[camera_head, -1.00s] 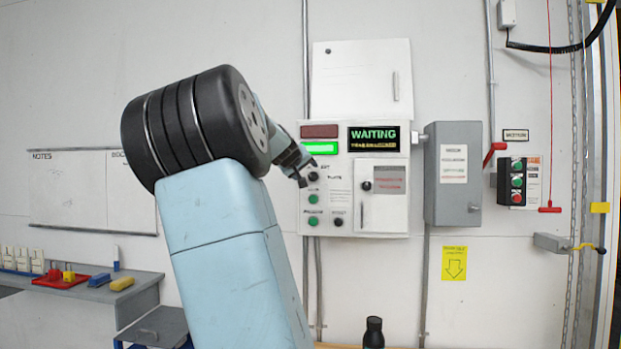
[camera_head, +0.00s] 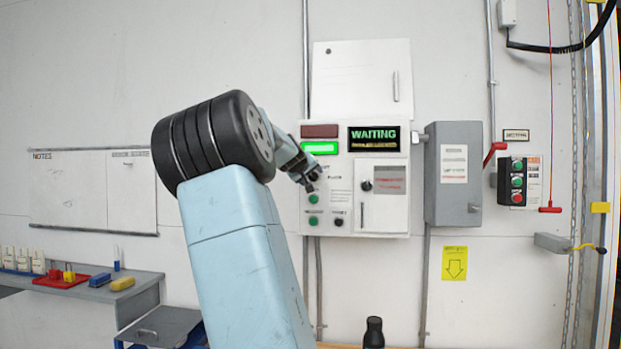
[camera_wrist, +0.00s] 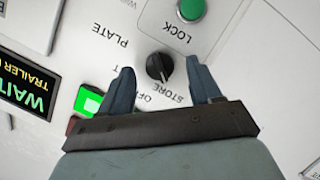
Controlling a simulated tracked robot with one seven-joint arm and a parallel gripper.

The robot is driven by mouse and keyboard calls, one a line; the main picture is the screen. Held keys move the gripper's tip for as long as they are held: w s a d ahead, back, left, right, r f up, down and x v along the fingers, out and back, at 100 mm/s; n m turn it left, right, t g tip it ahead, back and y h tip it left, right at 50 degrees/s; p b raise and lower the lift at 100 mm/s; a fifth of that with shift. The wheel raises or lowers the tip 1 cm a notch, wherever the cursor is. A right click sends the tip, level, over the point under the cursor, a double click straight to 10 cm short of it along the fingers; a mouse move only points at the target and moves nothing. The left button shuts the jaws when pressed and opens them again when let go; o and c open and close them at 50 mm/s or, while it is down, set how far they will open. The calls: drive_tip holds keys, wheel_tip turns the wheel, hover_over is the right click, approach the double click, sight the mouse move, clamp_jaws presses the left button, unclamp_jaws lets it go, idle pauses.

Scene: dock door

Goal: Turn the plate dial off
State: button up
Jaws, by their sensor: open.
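The plate dial (camera_wrist: 159,66) is a round black knob on the white control panel, with PLATE, OFF and STORE lettering around it. My gripper (camera_wrist: 160,68) is open, with one finger on each side of the dial in the picture. A gap shows between each finger and the knob; the remaining depth is unclear. In the head view my gripper (camera_head: 312,182) is in front of the panel's left column and hides the dial.
A green LOCK button (camera_wrist: 191,10) sits beside the dial. The display (camera_head: 373,139) reads WAITING, and a green lamp (camera_head: 319,148) is lit. A small cover with a black knob (camera_head: 366,185) is to the right. A grey box (camera_head: 453,180) stands farther right.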

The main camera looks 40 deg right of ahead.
drive_tip(key=shift+x, duration=0.85)
drive_tip(key=shift+c, duration=0.2)
